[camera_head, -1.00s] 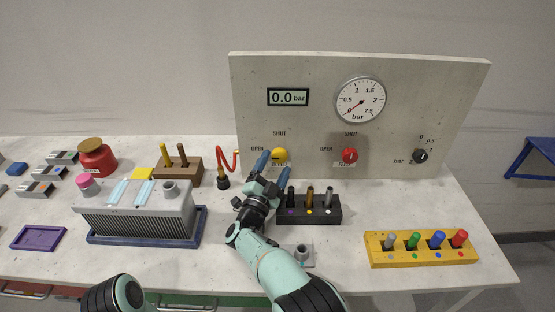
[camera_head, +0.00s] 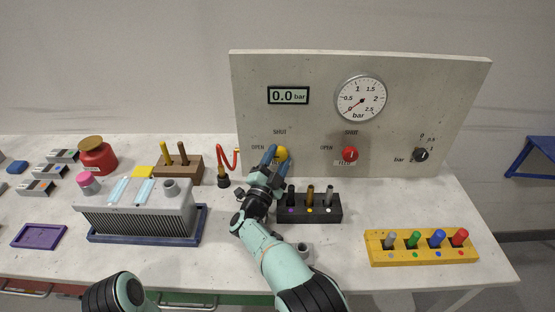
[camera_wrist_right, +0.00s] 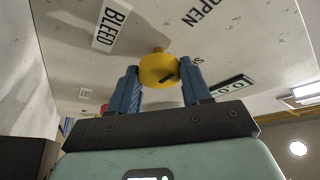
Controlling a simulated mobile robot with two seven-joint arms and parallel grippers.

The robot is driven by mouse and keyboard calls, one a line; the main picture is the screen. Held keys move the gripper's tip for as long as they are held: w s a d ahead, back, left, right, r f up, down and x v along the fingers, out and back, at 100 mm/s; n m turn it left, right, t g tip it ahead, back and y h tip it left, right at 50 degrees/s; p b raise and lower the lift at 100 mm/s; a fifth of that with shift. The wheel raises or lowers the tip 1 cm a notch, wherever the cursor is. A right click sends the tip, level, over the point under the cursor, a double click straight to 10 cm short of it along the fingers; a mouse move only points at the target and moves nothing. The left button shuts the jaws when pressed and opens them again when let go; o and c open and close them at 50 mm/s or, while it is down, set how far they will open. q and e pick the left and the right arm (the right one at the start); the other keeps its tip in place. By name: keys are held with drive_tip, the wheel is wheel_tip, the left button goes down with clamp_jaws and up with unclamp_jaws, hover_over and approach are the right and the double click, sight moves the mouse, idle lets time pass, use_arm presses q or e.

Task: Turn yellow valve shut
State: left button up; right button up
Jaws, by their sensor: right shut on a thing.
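The yellow valve (camera_head: 283,152) is a round knob low on the left of the upright grey panel, below SHUT and to the right of OPEN. My right gripper (camera_head: 276,154) reaches up to it with blue fingers and partly hides it in the head view. In the right wrist view the yellow valve (camera_wrist_right: 157,67) sits between the two fingertips, which are shut on it. A short black mark shows on the knob; I cannot tell clearly where it points.
The panel (camera_head: 250,80) also has a red knob (camera_head: 349,154), a black knob (camera_head: 421,155), a gauge (camera_head: 360,98) and a display reading 0.0 bar (camera_head: 288,96). A black rack (camera_head: 309,209) stands close to my right wrist. A grey finned block (camera_head: 138,215) lies left.

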drive_tip(key=shift+m, duration=0.3)
drive_tip(key=m+g+b, duration=0.1)
drive_tip(key=m, duration=0.2)
drive_tip(key=shift+h+b, duration=0.3)
drive_tip(key=shift+b, duration=0.1)
drive_tip(key=m+g, duration=0.1)
drive_tip(key=m, duration=0.1)
drive_tip(key=shift+r+m+g, duration=0.15)
drive_tip(key=shift+m+g, duration=0.15)
drive_tip(key=shift+m, duration=0.1)
drive_tip(key=shift+r+m+g+y, duration=0.15)
drive_tip(key=shift+m+g+y, duration=0.35)
drive_tip(key=shift+m, duration=0.7)
drive_tip(key=m+g+y, duration=0.1)
drive_tip(key=m, duration=0.2)
drive_tip(key=shift+r, duration=0.1)
drive_tip(key=m+y, duration=0.1)
drive_tip(key=m+g+y, duration=0.1)
drive_tip(key=m, duration=0.1)
drive_tip(key=shift+d+r+m+g+p, duration=0.1)
drive_tip(key=shift+m+g+p, duration=0.2)
drive_tip(key=shift+y, duration=0.3)
drive_tip(key=o, duration=1)
drive_tip(key=shift+o, duration=0.2)
